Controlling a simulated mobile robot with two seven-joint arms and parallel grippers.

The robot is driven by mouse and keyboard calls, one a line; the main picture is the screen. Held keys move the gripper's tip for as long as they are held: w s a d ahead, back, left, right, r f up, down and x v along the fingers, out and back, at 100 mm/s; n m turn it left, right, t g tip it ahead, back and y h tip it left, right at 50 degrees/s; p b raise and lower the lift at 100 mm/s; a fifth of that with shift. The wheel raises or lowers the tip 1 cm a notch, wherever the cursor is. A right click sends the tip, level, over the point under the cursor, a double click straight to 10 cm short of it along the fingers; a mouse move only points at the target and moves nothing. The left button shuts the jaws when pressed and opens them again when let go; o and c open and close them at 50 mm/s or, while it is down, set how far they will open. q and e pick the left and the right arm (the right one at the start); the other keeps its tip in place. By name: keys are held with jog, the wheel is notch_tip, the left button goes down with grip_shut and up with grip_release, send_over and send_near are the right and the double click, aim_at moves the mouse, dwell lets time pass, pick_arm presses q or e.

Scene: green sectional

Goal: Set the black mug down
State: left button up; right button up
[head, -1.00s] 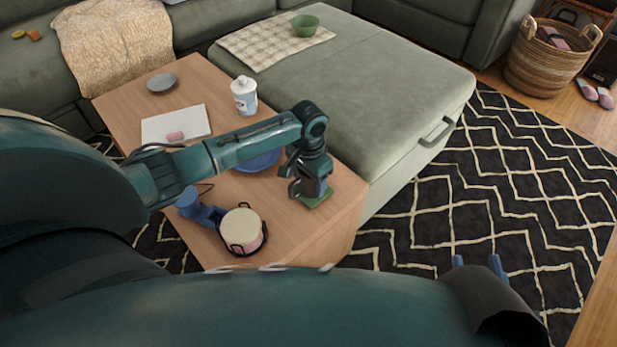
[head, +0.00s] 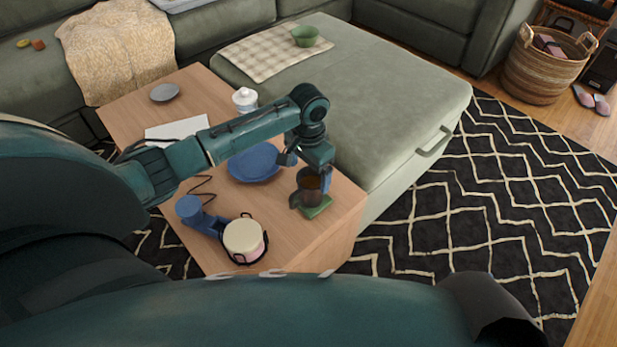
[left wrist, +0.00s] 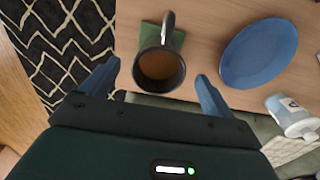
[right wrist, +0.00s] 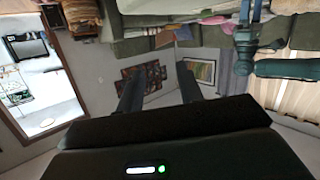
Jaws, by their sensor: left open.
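The black mug (head: 309,190), with brown liquid inside, stands upright on the green coaster (head: 317,209) near the table's front right corner. In the left wrist view the mug (left wrist: 161,70) shows from above, its handle pointing up over the coaster (left wrist: 151,36). My left gripper (left wrist: 158,74) is open, its blue fingers apart on either side of the mug with gaps. In the head view it is at the mug, partly hidden by the wrist. My right gripper (right wrist: 158,88) is open and empty, far from the mug; its fingers do not show in the head view.
On the wooden table (head: 290,245) are a blue plate (head: 255,165) beside the mug, a white lidded cup (head: 245,100), a white pad (head: 175,130), a grey dish (head: 164,92) and a cream-topped jar (head: 243,238) in a black holder. The green ottoman (head: 370,95) adjoins the table.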

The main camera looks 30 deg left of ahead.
pick_arm(q)
jog(key=shift+r+p, duration=0.5)
jog(key=shift+r, duration=1.8)
pick_arm(e)
jog(key=shift+s+d+g+h, duration=0.1)
jog(key=shift+s+g+h, duration=0.2)
jog(key=shift+g, duration=0.4)
